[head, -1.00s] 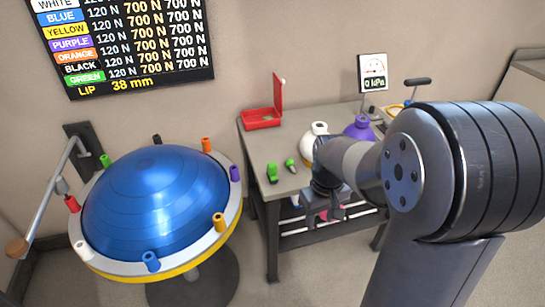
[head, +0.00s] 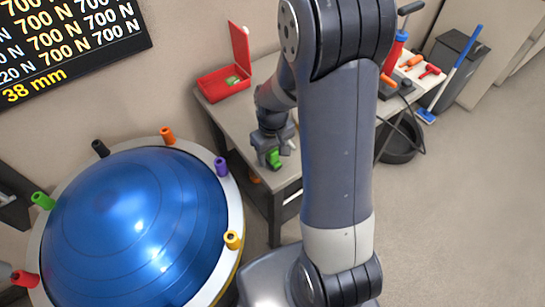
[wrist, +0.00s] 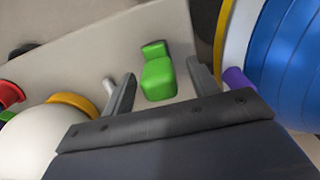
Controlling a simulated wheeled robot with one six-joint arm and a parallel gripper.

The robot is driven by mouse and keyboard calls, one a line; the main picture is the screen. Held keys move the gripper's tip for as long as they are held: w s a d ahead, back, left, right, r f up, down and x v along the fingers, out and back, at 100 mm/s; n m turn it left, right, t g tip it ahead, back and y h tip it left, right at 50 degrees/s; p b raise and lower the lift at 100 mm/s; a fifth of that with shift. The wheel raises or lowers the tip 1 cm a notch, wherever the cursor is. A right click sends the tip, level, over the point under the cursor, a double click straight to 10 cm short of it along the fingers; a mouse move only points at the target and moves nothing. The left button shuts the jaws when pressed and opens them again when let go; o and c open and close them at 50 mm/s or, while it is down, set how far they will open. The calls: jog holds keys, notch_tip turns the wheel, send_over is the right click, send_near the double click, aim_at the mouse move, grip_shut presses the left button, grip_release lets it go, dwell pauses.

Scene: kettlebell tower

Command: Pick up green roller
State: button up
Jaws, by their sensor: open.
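A green piece (wrist: 158,75) with a large block and a smaller block at one end lies on the grey table (head: 215,108). My gripper (wrist: 161,88) is open in the wrist view. Its two fingers lie on either side of the green piece, with gaps between; I cannot tell whether they are down at its height. In the head view the green piece (head: 273,157) is partly hidden by my gripper (head: 276,148). A green roller-shaped peg (head: 43,200) also stands on the left rim of the blue dome (head: 140,225).
Orange, purple (head: 221,166), yellow, black and red pegs stand around the dome rim, close to the table. An open red box (head: 223,84) is at the table's back. A white round object (wrist: 35,145) is near my gripper. My arm hides part of the table.

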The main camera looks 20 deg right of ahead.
jog(key=shift+s+f, duration=0.1)
jog(key=shift+f, duration=0.15)
jog(key=shift+c, duration=0.4)
jog(key=c, duration=1.1)
jog(key=shift+r, duration=0.15)
notch_tip(320, 180, up, 10)
jog(key=shift+f+p, duration=0.1)
jog(key=shift+p, duration=0.2)
